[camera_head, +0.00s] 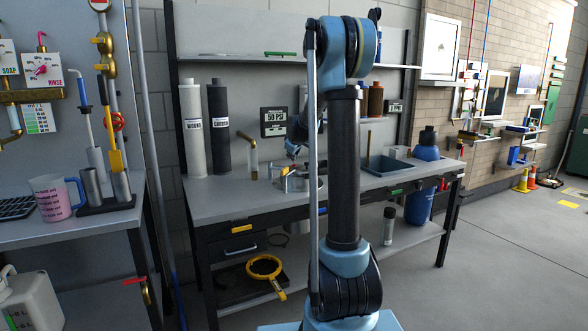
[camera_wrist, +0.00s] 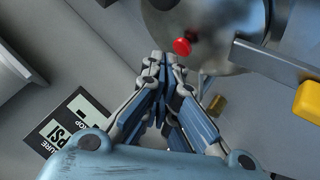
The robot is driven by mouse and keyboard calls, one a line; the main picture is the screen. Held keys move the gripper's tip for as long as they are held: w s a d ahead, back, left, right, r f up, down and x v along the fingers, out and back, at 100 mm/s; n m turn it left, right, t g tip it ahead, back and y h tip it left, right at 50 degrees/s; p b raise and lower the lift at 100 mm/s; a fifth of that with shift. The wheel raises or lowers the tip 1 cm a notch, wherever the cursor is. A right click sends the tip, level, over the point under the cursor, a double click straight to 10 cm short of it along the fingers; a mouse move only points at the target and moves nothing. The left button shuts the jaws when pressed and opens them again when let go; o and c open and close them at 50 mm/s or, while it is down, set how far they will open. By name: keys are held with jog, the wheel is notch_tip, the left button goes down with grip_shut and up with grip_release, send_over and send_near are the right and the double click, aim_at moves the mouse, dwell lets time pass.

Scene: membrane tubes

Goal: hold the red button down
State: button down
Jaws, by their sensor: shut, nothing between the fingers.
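The red button (camera_wrist: 182,47) shows in the wrist view as a small red knob on a round metal body (camera_wrist: 215,20). My gripper (camera_wrist: 163,58) is shut and empty, and its fingertips appear just left of and below the button. I cannot tell whether they touch it. In the head view, my gripper (camera_head: 293,150) is partly hidden behind my own arm, above a round metal vessel (camera_head: 300,182) on the workbench (camera_head: 225,195). The button cannot be made out in the head view.
A metal bar with a yellow end (camera_wrist: 308,100) lies right of the fingers. A black-and-white pressure sign (camera_head: 273,122) is on the back panel. White (camera_head: 192,130) and black (camera_head: 220,130) tubes stand at the bench's left. A sink (camera_head: 385,168) and blue jug (camera_head: 427,150) are right.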

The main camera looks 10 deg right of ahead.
jog(key=shift+f, duration=0.7)
dwell(0.8)
jog(key=shift+r, duration=0.1)
dwell(4.7)
jog(key=shift+r, duration=0.75)
jog(key=shift+r, duration=2.5)
